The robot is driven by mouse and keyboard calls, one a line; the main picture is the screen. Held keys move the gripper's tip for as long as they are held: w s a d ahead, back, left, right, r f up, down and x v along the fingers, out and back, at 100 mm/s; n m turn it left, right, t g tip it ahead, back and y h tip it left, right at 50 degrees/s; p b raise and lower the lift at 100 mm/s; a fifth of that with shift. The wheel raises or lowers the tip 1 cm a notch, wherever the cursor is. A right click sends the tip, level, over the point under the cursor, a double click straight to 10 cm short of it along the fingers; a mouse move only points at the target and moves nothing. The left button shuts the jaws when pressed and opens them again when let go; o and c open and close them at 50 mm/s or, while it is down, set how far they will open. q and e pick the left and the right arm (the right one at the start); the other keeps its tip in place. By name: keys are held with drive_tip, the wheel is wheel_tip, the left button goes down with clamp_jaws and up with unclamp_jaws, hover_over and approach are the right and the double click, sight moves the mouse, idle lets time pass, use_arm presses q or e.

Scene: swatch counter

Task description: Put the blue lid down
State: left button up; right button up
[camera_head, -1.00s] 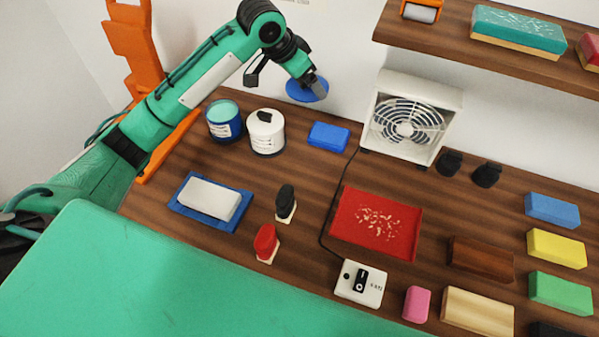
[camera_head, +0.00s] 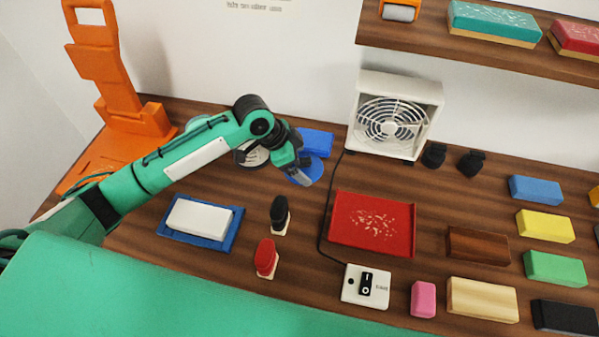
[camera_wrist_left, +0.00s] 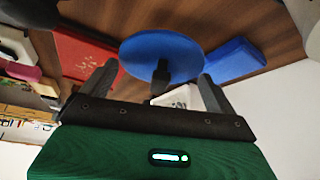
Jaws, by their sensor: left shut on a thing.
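The blue lid (camera_head: 314,170) is a round disc with a dark knob. My left gripper (camera_head: 301,176) is shut on it and holds it over the counter (camera_head: 350,178), in front of the blue block (camera_head: 318,142). I cannot tell whether the lid touches the counter. In the left wrist view the lid (camera_wrist_left: 150,48) shows its knob side between the fingers of the gripper (camera_wrist_left: 150,82). The white pot (camera_head: 243,157) is mostly hidden behind my left arm, and the blue pot is almost wholly hidden there. My right gripper is not in view.
A white fan (camera_head: 396,115) stands at the back. A red tray (camera_head: 345,205), a switch box (camera_head: 351,283), two stamps, black (camera_head: 279,212) and red (camera_head: 265,258), and a white block on a blue tray (camera_head: 165,226) stand around. Bare counter lies between lid and red tray.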

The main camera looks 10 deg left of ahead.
use_arm(q)
wheel_tip(320, 180, down, 6)
drive_tip(key=shift+r+p, duration=0.1)
drive_tip(key=shift+p, duration=0.25)
drive_tip(key=shift+f, duration=0.35)
drive_tip(key=shift+f, duration=0.15)
drive_tip(key=o, duration=0.9)
drive_tip(key=shift+r, duration=0.2)
drive_tip(key=shift+a+r, duration=0.15)
drive_tip(key=shift+r, duration=0.1)
drive_tip(key=b+v, duration=0.1)
drive_tip(key=v, duration=1)
drive_tip(key=shift+r+b, duration=0.2)
drive_tip(key=shift+b, duration=0.1)
